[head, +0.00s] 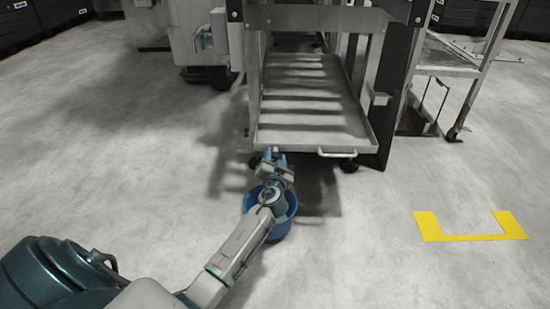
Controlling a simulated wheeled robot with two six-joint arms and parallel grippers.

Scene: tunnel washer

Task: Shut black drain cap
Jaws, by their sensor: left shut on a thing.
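My left gripper (275,157) is at the front left lower edge of the grey drip tray (318,138), above a blue bucket. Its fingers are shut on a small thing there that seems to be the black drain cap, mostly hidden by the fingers. I cannot tell how the cap sits or whether it is open or shut. My right gripper is not in view.
The blue bucket (284,228) stands on the floor under my left wrist. The tray has a front handle (336,153) and dark casters. A yellow floor marking (470,237) lies to the right. A metal stand (447,60) is at the back right. The floor on both sides is clear.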

